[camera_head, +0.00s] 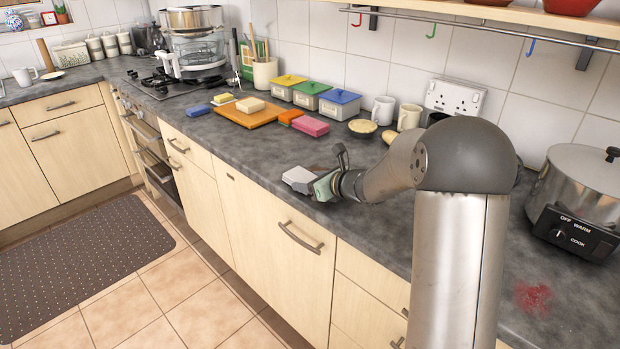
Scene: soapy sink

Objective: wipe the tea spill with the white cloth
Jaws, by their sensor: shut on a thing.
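My gripper (326,178) is low over the worktop, close to its front edge, in the head view. A white, folded-looking cloth (298,177) is at its fingertips, and my gripper is shut on it. The cloth is at or just above the worktop; I cannot tell whether it touches. A faint brownish patch (318,168) shows just behind the cloth, partly hidden by the gripper, and may be the tea spill. A separate red stain (533,297) lies on the worktop at the lower right.
Behind my gripper stand a small pie dish (362,128), mugs (383,110) and lidded tubs (340,104). A pink sponge (310,125) and a wooden board (250,114) lie to the left. A large cooker pot (582,190) stands right. Some worktop (220,135) is clear.

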